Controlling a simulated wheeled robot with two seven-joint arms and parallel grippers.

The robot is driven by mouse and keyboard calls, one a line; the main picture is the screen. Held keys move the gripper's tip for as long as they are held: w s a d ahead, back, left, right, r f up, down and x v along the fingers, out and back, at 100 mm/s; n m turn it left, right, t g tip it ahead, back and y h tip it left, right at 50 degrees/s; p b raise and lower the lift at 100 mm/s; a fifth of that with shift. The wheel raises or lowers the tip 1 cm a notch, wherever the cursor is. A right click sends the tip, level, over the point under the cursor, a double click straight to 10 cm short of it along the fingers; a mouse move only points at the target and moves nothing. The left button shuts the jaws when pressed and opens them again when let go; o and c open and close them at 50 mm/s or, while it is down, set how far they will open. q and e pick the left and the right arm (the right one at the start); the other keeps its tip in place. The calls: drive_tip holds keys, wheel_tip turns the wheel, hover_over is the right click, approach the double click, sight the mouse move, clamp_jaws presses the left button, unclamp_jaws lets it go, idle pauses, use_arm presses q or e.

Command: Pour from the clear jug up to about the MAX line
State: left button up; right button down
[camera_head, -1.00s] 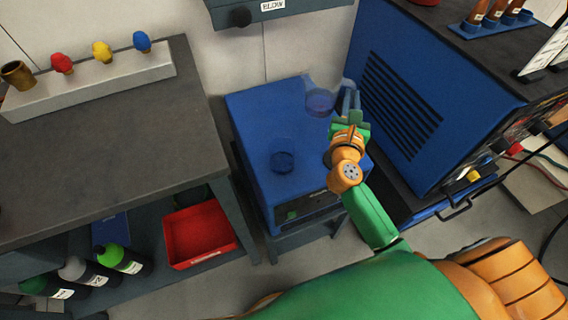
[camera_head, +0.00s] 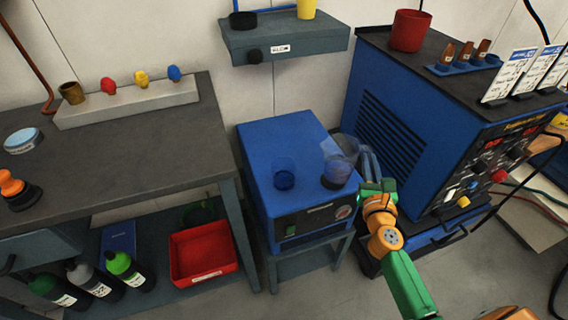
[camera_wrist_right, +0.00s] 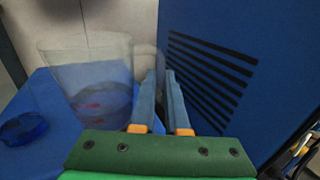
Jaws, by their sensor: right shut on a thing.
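The clear jug (camera_head: 340,160) is at the right side of the blue cabinet top, with some bluish-looking contents low in it. It also shows in the right wrist view (camera_wrist_right: 92,85), looking close to upright. My right gripper (camera_head: 370,170) is shut on the jug's handle; its fingers show in the wrist view (camera_wrist_right: 165,100). In the wrist view the cup (camera_wrist_right: 27,127) is at the left edge. I cannot make out a MAX line or the cup's fill level. My left gripper is not in view.
The blue cabinet (camera_head: 275,135) is otherwise clear on top. A large blue welding machine (camera_head: 400,110) stands close on the right. A grey bench (camera_head: 130,150) is on the left, with a red bin (camera_head: 203,250) below. A wall shelf (camera_head: 285,42) hangs behind.

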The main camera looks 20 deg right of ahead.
sight(350, 159)
drive_tip(key=a+r+n+p, duration=0.1)
drive_tip(key=n, duration=0.1)
drive_tip(key=w+a+r+n+p, duration=0.1)
drive_tip(key=a+r+n, duration=0.1)
drive_tip(key=shift+r+n, duration=0.1)
drive_tip(key=shift+n, duration=0.3)
drive_tip(key=shift+w+a+r+n+p, duration=0.15)
drive_tip(key=shift+w+a+n+p, duration=0.15)
drive_tip(key=shift+a+n, duration=0.35)
drive_tip(key=shift+w+a+r+n+p, duration=0.2)
drive_tip(key=shift+a+n+p, duration=0.1)
drive_tip(key=shift+a+n, duration=0.3)
drive_tip(key=shift+w+a+r+n+t+p, duration=0.15)
drive_tip(key=shift+a+r+n+p, duration=0.25)
drive_tip(key=shift+r+n+p, duration=0.3)
drive_tip(key=shift+w+a+r+n+t+p, duration=0.15)
drive_tip(key=shift+a+r+n+p, duration=0.2)
drive_tip(key=shift+r+n+p, duration=0.3)
drive_tip(key=shift+w+a+r+n+p, duration=0.2)
drive_tip(key=shift+a+r+n+p, duration=0.45)
drive_tip(key=shift+r+n+p, duration=0.4)
drive_tip(key=shift+w+a+f, duration=0.1)
drive_tip(key=shift+w+a, duration=0.05)
drive_tip(key=shift+a, duration=0.15)
drive_tip(key=shift+w+a+r+n+y+p, duration=0.2)
drive_tip(key=shift+a+r+n+y+p, duration=0.1)
drive_tip(key=shift+a+r+n+p, duration=0.5)
idle(2.0)
